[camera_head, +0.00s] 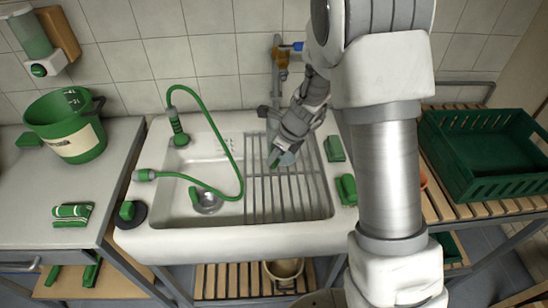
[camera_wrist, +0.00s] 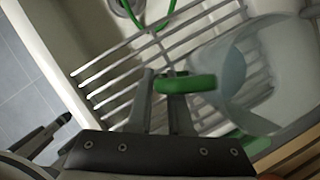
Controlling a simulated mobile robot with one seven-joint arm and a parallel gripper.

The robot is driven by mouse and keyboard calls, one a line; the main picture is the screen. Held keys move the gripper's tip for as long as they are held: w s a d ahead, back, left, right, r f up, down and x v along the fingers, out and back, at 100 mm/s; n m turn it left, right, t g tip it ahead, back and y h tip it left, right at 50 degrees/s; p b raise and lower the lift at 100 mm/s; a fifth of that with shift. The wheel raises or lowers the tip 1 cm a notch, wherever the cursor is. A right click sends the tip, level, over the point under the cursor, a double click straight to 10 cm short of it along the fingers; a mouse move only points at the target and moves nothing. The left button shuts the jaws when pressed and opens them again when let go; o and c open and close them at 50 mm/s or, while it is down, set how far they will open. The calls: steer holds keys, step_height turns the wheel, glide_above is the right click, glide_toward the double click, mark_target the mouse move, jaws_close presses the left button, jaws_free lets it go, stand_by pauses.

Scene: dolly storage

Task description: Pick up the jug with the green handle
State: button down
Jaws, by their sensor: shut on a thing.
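The jug (camera_wrist: 232,78) is pale and see-through, with a green handle (camera_wrist: 186,83). In the wrist view it is at the right, over the sink's metal rack. My gripper (camera_wrist: 162,84) is shut on the green handle, with the fingers at its left end. In the head view my gripper (camera_head: 281,147) is low over the right part of the sink. There the jug (camera_head: 288,158) is mostly hidden by my gripper, and a bit of its green handle (camera_head: 275,158) shows. I cannot tell whether the jug touches the rack.
The white sink (camera_head: 240,238) has bars (camera_head: 262,200) across its right half and a green hose (camera_head: 222,135) at left. Green blocks (camera_head: 346,190) lie on its right rim. A green bucket (camera_head: 70,135) stands at left; a green crate (camera_head: 470,183) is at right.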

steer(key=shift+r, duration=0.6)
step_height(320, 180, up, 2)
steer(key=shift+p, duration=0.35)
steer(key=s+d+r, duration=0.3)
steer(key=d+r, duration=0.3)
steer(key=d, duration=0.5)
steer(key=shift+s+r, duration=0.25)
steer(key=shift+s, duration=0.05)
steer(key=c, duration=1.4)
jaws_free()
jaws_close()
steer(key=shift+s, duration=0.1)
